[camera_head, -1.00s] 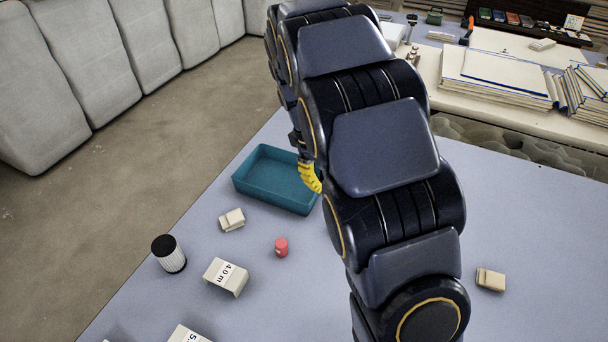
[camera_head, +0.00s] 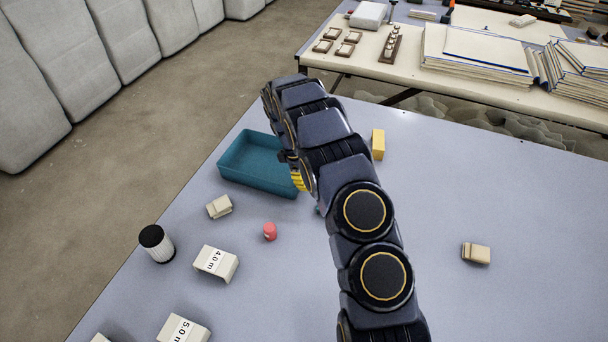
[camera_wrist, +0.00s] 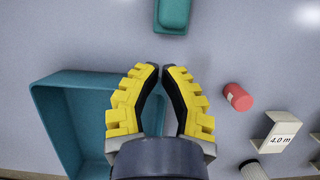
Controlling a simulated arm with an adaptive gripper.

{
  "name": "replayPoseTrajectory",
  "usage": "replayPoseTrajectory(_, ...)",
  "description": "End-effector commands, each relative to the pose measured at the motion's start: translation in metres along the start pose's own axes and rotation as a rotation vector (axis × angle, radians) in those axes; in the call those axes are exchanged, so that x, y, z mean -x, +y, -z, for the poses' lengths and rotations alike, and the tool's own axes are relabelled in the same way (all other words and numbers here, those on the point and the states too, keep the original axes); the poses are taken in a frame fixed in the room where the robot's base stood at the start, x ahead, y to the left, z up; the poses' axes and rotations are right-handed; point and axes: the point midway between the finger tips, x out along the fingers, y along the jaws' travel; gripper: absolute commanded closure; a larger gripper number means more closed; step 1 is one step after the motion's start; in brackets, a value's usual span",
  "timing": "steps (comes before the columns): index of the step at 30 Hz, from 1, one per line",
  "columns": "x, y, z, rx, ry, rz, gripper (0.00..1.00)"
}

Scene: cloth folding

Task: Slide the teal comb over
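A teal object (camera_wrist: 173,14), which may be the comb, lies on the table at the top of the wrist view, cut off by the frame edge. In the head view only a small teal bit (camera_head: 318,210) shows beside my arm; the rest is hidden. My gripper (camera_wrist: 161,67) has yellow ridged fingers, their tips almost together with nothing between them. It points toward the teal object but is apart from it. In the head view its yellow finger (camera_head: 298,181) shows at the right edge of the teal tray.
The open teal tray (camera_head: 228,172) is beside my gripper. A red cylinder (camera_head: 270,231), a beige block (camera_head: 219,206), a black-topped cylinder (camera_head: 157,243) and a "4.0 m" holder (camera_head: 215,262) stand left. A yellow block (camera_head: 377,144) stands behind my arm. The table's right side is mostly clear.

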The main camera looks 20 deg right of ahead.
Motion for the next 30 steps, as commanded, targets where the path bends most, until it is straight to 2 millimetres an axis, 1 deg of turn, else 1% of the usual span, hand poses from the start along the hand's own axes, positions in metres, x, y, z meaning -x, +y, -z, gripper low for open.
replayPoseTrajectory(1, -0.011, -0.001, -0.001, -0.001, -0.002, 0.003, 1.0)
replayPoseTrajectory(6, -0.043, -0.001, -0.001, 0.001, -0.003, 0.005, 1.0)
replayPoseTrajectory(9, -0.054, 0.0, 0.0, 0.0, 0.0, 0.0, 1.0)
replayPoseTrajectory(13, -0.06, 0.0, 0.0, 0.0, 0.001, -0.001, 1.0)
replayPoseTrajectory(23, -0.06, 0.0, -0.003, -0.001, 0.0, 0.0, 1.0)
replayPoseTrajectory(26, -0.064, -0.001, -0.015, -0.002, -0.005, 0.004, 1.0)
replayPoseTrajectory(29, -0.07, 0.0, -0.033, -0.004, -0.003, 0.002, 1.0)
replayPoseTrajectory(30, -0.073, -0.001, -0.043, -0.004, -0.005, 0.005, 1.0)
